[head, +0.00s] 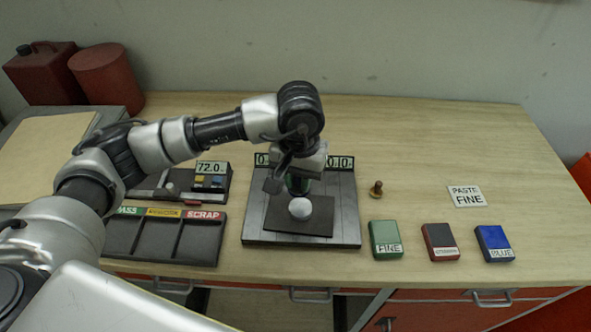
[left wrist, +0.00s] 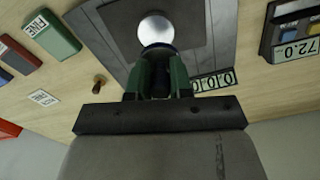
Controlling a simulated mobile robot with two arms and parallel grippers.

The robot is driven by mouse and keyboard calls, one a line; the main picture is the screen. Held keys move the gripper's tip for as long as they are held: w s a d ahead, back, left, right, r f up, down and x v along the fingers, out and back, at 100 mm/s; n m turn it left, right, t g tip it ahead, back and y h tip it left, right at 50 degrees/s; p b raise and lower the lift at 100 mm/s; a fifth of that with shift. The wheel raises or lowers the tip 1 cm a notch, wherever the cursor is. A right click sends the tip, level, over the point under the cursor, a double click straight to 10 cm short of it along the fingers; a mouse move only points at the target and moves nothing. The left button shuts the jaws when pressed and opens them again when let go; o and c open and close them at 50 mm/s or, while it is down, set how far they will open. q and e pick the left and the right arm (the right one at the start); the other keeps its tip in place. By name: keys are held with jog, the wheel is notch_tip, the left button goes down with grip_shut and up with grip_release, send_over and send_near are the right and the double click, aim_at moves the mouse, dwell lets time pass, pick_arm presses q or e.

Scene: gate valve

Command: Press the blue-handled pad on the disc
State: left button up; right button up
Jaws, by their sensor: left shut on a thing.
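The disc (head: 300,208) is a pale, shiny round piece on a dark square plate (head: 290,228) on the grey fixture. It also shows in the left wrist view (left wrist: 155,29), just beyond the fingertips. My left gripper (head: 299,186) points down right above the disc, its green fingers (left wrist: 160,62) close together. A dark, bluish thing between them looks like the handle of the blue-handled pad (left wrist: 160,82), mostly hidden by the fingers. I cannot tell whether the pad touches the disc. My right gripper is not in view.
A small brass-coloured knobbed piece (head: 376,188) stands right of the fixture. Green (head: 385,239), dark red (head: 440,241) and blue (head: 494,243) boxes stand at the front right. A sorting tray (head: 163,237) and a unit reading 72.0 (head: 212,178) are at left.

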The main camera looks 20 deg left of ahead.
aim_at(300, 209)
pick_arm(q)
jog(key=f, duration=0.1)
jog(key=d+f, duration=0.1)
jog(key=f, duration=0.1)
jog(key=shift+s+f+b, duration=0.15)
jog(key=shift+f+b, duration=0.15)
jog(key=shift+b, duration=0.05)
jog(key=shift+a+f, duration=0.25)
jog(key=shift+f, duration=0.35)
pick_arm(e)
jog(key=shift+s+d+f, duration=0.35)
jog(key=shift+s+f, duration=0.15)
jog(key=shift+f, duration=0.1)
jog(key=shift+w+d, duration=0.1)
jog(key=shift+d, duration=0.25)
pick_arm(q)
jog(key=shift+f, duration=0.1)
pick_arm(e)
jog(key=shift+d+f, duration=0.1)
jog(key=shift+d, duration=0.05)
pick_arm(q)
jog(key=shift+f+b, duration=0.3)
jog(key=shift+b, duration=0.25)
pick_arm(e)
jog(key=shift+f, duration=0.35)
pick_arm(q)
jog(key=shift+f, duration=0.2)
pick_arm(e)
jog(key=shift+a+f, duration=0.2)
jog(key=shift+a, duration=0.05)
